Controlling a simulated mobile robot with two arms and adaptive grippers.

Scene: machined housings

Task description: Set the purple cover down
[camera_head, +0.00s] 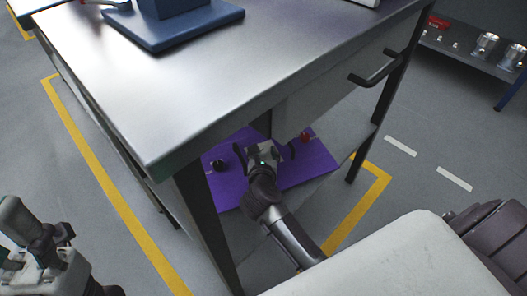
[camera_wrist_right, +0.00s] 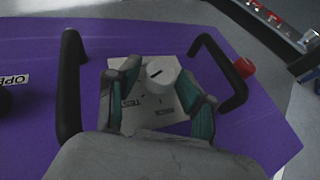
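A flat purple panel (camera_head: 313,158), which I take to be the purple cover, lies under the worktable in the head view. It fills much of the right wrist view (camera_wrist_right: 262,135). It bears two black handles, at left (camera_wrist_right: 69,85) and right (camera_wrist_right: 222,70), a red knob (camera_wrist_right: 243,67) and a white plate (camera_wrist_right: 150,100) with a grey slotted knob (camera_wrist_right: 163,73). My right gripper (camera_wrist_right: 160,85) is open over the plate, a finger on each side of the grey knob; contact is unclear. My left gripper (camera_head: 58,238) is at the lower left, away from the panel; its fingers are unclear.
The steel worktable (camera_head: 200,85) stands above the panel, its legs close to my right arm. A blue stand (camera_head: 170,30) is on top, and a drawer handle (camera_head: 372,75) juts out right. A shelf (camera_head: 465,60) with metal parts is at the upper right.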

